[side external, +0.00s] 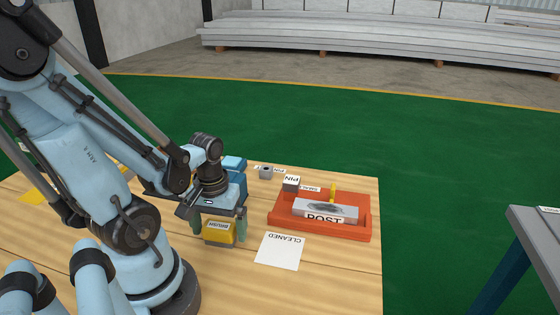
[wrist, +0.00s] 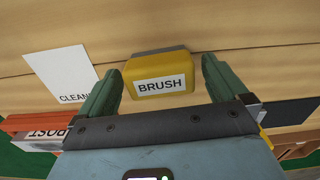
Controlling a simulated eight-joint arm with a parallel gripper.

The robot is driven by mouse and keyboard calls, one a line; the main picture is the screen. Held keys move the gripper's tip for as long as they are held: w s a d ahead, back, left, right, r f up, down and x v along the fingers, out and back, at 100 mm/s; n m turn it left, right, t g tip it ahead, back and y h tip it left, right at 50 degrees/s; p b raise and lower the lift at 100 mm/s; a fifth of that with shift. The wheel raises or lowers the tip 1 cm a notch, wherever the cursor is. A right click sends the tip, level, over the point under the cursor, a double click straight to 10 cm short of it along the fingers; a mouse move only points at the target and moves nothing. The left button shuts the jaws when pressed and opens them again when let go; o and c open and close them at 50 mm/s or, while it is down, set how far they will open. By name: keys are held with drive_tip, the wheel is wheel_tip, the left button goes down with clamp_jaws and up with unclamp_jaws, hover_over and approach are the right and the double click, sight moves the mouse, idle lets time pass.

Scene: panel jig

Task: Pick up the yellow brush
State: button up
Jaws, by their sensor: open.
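The yellow brush (side external: 218,233) is a yellow block with a white "BRUSH" label and stands on the wooden table near its front. In the wrist view the brush (wrist: 160,75) shows between the two green fingers, with a dark grey strip along its far edge. My gripper (side external: 219,230) is at the brush, with one finger on either side. In the wrist view my gripper (wrist: 160,85) is open, and gaps show between its fingers and the brush. Whether the fingertips are level with the brush is hard to tell.
A white "CLEANED" sheet (side external: 280,251) lies right of the brush. An orange tray (side external: 365,234) holds a grey "POST" block (side external: 313,208). A grey bench (side external: 535,225) is at far right.

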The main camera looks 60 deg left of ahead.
sight(218, 225)
drive_tip(key=c, duration=1)
drive_tip(key=shift+r, duration=0.15)
drive_tip(key=shift+r, duration=1.8)
drive_tip(key=d+r, duration=0.7)
drive_tip(key=d, duration=0.4)
drive_tip(key=shift+s+d, duration=0.2)
drive_tip(key=shift+d, duration=0.15)
